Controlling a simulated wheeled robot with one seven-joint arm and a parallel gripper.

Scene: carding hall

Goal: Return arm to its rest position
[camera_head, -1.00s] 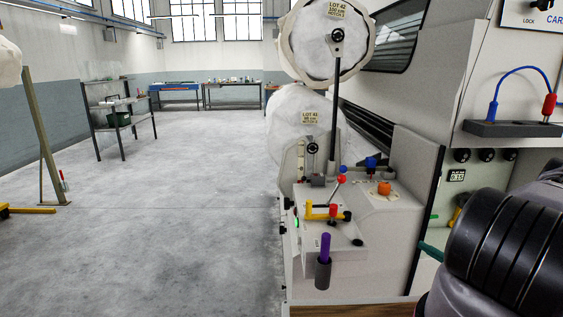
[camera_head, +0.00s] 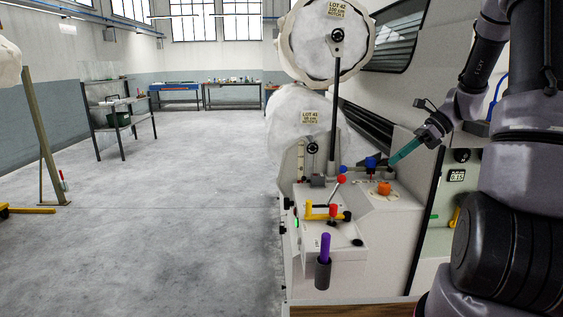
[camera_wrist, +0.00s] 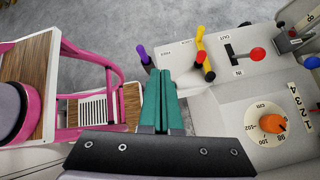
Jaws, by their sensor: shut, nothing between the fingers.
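My gripper (camera_head: 393,162) has teal fingers pressed together with nothing between them. In the head view my arm reaches in from the right, and the fingers point left and down beside the machine's control console (camera_head: 335,245). In the wrist view the shut fingers (camera_wrist: 161,72) lie over the console's left edge. The orange dial (camera_wrist: 272,124) is to their right, and the red-knobbed lever (camera_wrist: 256,54) is at upper right. I cannot tell the exact gap between fingertips and console.
A purple handle (camera_head: 325,247) stands in a dark holder on the console front. A yellow handle (camera_head: 317,214) is on its top. Large white rolls (camera_head: 325,45) rise behind. A pink frame (camera_wrist: 90,55) shows in the wrist view.

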